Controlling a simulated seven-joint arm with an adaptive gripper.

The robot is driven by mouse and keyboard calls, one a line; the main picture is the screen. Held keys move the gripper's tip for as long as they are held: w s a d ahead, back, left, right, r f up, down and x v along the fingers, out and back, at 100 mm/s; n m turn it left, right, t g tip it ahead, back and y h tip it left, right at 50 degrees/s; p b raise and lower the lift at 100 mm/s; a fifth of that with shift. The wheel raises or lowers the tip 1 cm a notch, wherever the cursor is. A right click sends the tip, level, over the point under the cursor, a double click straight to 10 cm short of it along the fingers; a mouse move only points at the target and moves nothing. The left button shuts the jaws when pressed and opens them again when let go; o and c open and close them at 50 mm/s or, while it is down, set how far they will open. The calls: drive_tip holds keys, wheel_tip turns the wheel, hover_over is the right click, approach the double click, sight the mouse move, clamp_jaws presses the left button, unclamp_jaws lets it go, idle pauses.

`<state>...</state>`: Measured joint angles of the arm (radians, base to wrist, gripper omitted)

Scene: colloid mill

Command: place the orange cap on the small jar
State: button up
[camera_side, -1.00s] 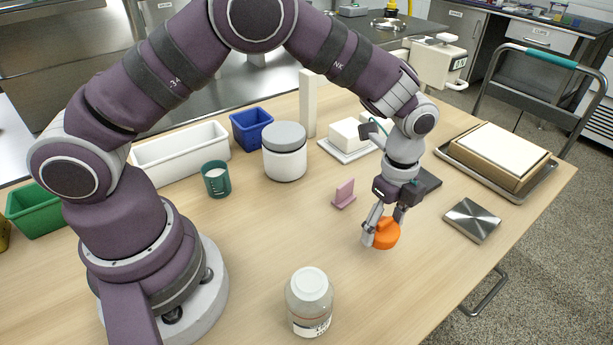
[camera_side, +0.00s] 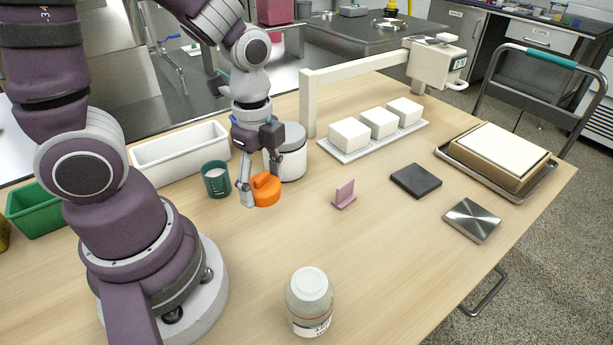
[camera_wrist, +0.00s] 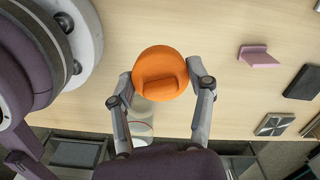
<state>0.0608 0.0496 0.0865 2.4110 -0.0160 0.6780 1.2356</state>
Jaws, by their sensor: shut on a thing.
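The orange cap (camera_side: 266,190) is round with a raised grip ridge on top. My gripper (camera_side: 258,193) is shut on it, with the fingers on either side of its rim. In the wrist view the cap (camera_wrist: 160,75) sits between the fingertips (camera_wrist: 160,88). A clear jar with a white top and a label (camera_side: 310,303) stands upright at the front of the table, apart from the cap. In the wrist view this jar (camera_wrist: 141,128) is partly hidden behind the gripper. A white jar with a grey lid (camera_side: 290,165) stands just behind my gripper, partly covered by it.
A green cup (camera_side: 215,180) stands close left of the gripper. A white bin (camera_side: 180,158) lies behind it. A pink stand (camera_side: 344,195), a black plate (camera_side: 416,181) and a steel plate (camera_side: 471,220) lie right. The table between gripper and front jar is clear.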

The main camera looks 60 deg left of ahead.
drive_tip(key=s+a+r+n, duration=0.3)
drive_tip(key=a+r+n, duration=0.1)
drive_tip(key=a+r, duration=0.15)
approach(285, 152)
drive_tip(key=shift+n, duration=0.4)
drive_tip(key=a, duration=0.1)
drive_tip(key=w+a+f, duration=0.1)
drive_tip(key=a, duration=0.1)
drive_tip(key=shift+w+a+f, duration=0.35)
drive_tip(key=shift+a+f, duration=0.05)
drive_tip(key=shift+w+f, duration=0.1)
drive_tip(key=shift+f, duration=1.65)
drive_tip(key=shift+f, duration=0.1)
drive_tip(key=o, duration=1)
